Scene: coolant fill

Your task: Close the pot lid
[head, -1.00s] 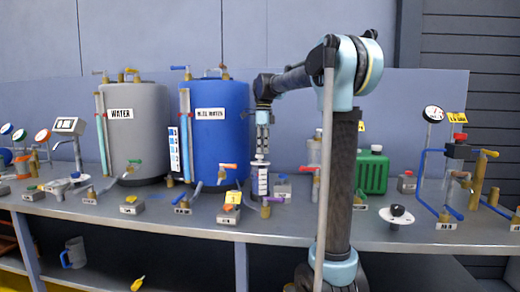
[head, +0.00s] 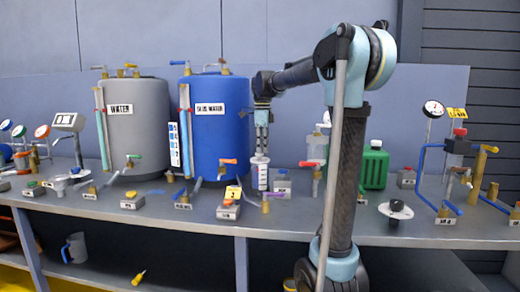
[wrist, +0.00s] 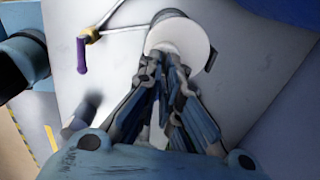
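A small whitish cylindrical pot (head: 261,178) stands upright on the bench in front of the blue tank, with a pale round top. In the wrist view, a white round disc (wrist: 182,38), apparently its top or lid, lies just beyond the fingertips. My gripper (head: 262,148) points straight down over the pot, very close to its top. In the wrist view my gripper (wrist: 165,68) has its fingers close together, overlapping the near edge of the disc. Whether they touch or hold anything is unclear. The lid's hinge or seam cannot be made out.
A brown valve with a purple handle (wrist: 82,55) is left of the disc. The blue tank (head: 221,120) stands behind, the grey water tank (head: 138,125) further left, and a green canister (head: 375,167) to the right. Bare bench (head: 300,222) lies in front.

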